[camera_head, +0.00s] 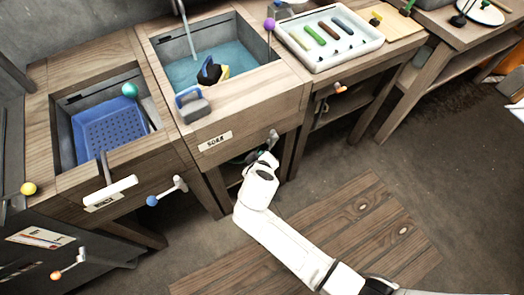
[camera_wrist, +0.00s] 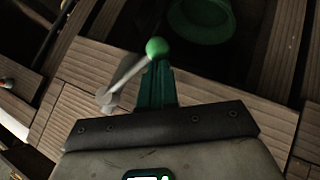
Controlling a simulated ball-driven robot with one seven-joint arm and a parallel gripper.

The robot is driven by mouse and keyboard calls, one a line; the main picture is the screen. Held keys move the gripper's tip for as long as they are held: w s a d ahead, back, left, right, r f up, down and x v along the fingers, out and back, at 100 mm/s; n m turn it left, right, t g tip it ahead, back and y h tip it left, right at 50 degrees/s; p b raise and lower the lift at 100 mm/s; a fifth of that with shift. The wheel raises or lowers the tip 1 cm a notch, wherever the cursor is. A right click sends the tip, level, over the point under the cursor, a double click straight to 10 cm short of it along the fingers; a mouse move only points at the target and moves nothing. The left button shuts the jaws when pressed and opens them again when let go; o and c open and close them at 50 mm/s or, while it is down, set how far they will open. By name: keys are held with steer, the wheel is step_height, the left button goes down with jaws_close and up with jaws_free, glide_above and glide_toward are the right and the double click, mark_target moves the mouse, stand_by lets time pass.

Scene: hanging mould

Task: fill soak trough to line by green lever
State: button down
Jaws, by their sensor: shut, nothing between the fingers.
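The soak trough (camera_head: 236,128) is a wooden box marked SOAK, with blue water (camera_head: 232,52) in its basin. I cannot make out a fill line. In the wrist view the green lever (camera_wrist: 157,47) is a pale metal arm with a green ball end, pivoting on the wooden front at left. My gripper (camera_wrist: 158,70) is shut and empty, its teal fingertips right at the ball; I cannot tell whether they touch it.
A dark and yellow object (camera_head: 211,72) is in the water. The rinse trough with a blue basket (camera_head: 108,130) and a blue-knobbed lever (camera_head: 165,193) is left. A white tray (camera_head: 345,60) is right. A green vessel (camera_wrist: 200,18) is beyond the lever.

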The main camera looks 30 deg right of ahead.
steer(key=d+f+h+b, duration=0.1)
steer(key=h+b, duration=0.1)
steer(key=d+f+n+h+b, duration=0.1)
steer(key=b, duration=0.2)
steer(key=shift+f+n+t+h, duration=0.25)
steer(key=shift+n+t+h, duration=0.05)
steer(key=shift+h, duration=0.1)
steer(key=shift+d+b, duration=0.15)
steer(key=shift+b, duration=0.25)
steer(key=shift+d+f, duration=0.1)
steer(key=shift+d, duration=0.1)
